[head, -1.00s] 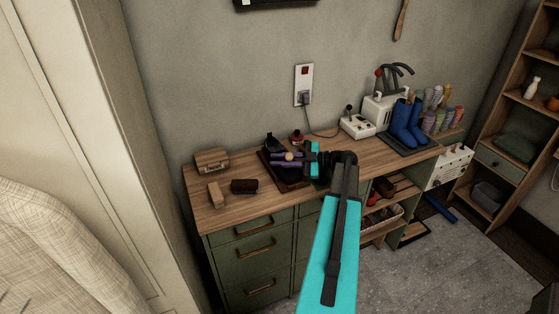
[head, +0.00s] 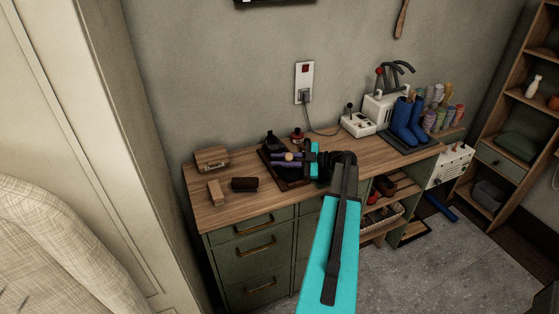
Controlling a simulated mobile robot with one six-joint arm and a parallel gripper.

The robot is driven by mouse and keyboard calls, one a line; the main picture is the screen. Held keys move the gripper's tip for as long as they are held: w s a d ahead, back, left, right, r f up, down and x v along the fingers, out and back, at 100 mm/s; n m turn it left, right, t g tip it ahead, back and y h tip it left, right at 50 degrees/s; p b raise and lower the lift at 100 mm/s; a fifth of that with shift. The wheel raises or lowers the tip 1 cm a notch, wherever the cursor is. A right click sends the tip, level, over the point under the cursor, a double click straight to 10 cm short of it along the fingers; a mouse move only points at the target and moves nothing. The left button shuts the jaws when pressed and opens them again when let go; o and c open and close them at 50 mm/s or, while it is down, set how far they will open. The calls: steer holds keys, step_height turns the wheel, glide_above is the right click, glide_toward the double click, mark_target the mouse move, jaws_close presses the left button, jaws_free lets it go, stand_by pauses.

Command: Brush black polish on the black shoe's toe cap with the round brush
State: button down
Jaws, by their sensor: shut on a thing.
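My gripper (head: 284,158) reaches over the dark tray (head: 268,171) on the wooden bench. It is shut on a small tan, rounded thing that looks like the round brush (head: 289,156). The brush's bristle end is too small to make out. A black shape at the back of the tray, probably part of the black shoe (head: 272,142), shows just behind the fingers. My gripper and arm hide much of the tray, and I cannot tell whether the brush touches the toe cap. A small reddish container (head: 297,136), perhaps the polish, stands behind the gripper.
A wooden box (head: 212,159), a light wooden block (head: 215,193) and a dark brush-like block (head: 244,184) lie at the bench's left. A white device (head: 358,124), blue boots (head: 408,124) and several thread spools (head: 442,110) stand at the right.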

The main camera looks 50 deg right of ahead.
steer(key=shift+s+d, duration=0.25)
steer(key=shift+d, duration=0.4)
steer(key=shift+s+d, duration=0.2)
steer(key=shift+d, duration=0.4)
steer(key=shift+s+d, duration=0.25)
steer(key=shift+d, duration=0.4)
steer(key=shift+a, duration=0.1)
steer(key=shift+w+a+f, duration=0.1)
steer(key=shift+w+a, duration=0.15)
steer(key=shift+a, duration=0.35)
steer(key=shift+w+a, duration=0.2)
steer(key=shift+a, duration=0.4)
steer(key=shift+w+a+f, duration=0.1)
steer(key=shift+w+a, duration=0.15)
steer(key=shift+a, duration=0.35)
steer(key=shift+r, duration=0.15)
steer(key=shift+s+a+r+p, duration=0.1)
steer(key=shift+s+r+p, duration=0.15)
steer(key=shift+r+p, duration=0.5)
steer(key=shift+s+a+r+p, duration=0.1)
steer(key=shift+s+r+p, duration=0.1)
steer(key=shift+r, duration=0.95)
steer(key=shift+s+a+r+p, duration=0.1)
steer(key=shift+s+r+p, duration=0.15)
steer(key=shift+r+p, duration=0.5)
steer(key=shift+r, duration=0.25)
